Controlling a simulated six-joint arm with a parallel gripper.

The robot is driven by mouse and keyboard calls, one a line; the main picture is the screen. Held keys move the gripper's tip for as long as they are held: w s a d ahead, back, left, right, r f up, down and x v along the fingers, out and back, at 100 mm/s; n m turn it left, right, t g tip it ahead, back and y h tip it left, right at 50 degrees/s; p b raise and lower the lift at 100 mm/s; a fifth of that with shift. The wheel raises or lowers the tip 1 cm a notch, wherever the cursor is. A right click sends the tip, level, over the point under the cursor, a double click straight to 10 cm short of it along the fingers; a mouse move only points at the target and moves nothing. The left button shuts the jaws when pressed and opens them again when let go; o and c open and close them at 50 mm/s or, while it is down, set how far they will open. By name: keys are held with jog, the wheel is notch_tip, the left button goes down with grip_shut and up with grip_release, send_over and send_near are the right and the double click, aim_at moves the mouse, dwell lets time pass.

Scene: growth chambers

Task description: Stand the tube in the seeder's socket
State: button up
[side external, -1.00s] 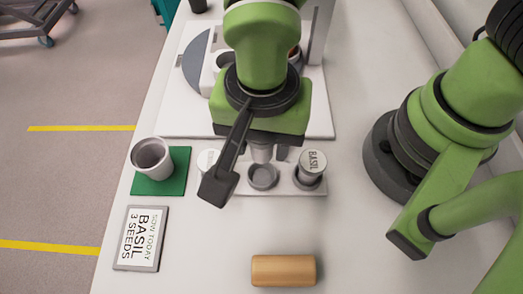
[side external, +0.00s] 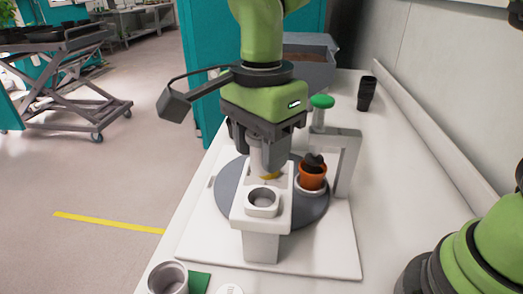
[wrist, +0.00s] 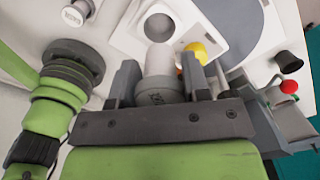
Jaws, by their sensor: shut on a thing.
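My gripper (side external: 266,146) is shut on a pale grey tube (side external: 262,160), which hangs roughly upright below it. In the wrist view the tube (wrist: 159,66) sits between the two fingers. The white seeder (side external: 262,240) has a round socket (side external: 263,197) on its front arm; the socket also shows in the wrist view (wrist: 158,27). In the side view the tube is above and behind the socket. The tube's lower end is partly hidden, so I cannot tell its exact clearance. The socket looks empty.
A yellow part (side external: 271,176) lies close under the tube. A green-topped post (side external: 321,108) rises behind. A grey cup (side external: 168,278) is at the front; a black cup (side external: 367,93) is at the back.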

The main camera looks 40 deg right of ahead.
jog(key=shift+f, duration=2.45)
jog(key=shift+f, duration=0.95)
jog(key=o, duration=1)
jog(key=shift+r, duration=4.25)
jog(key=shift+d+r, duration=0.1)
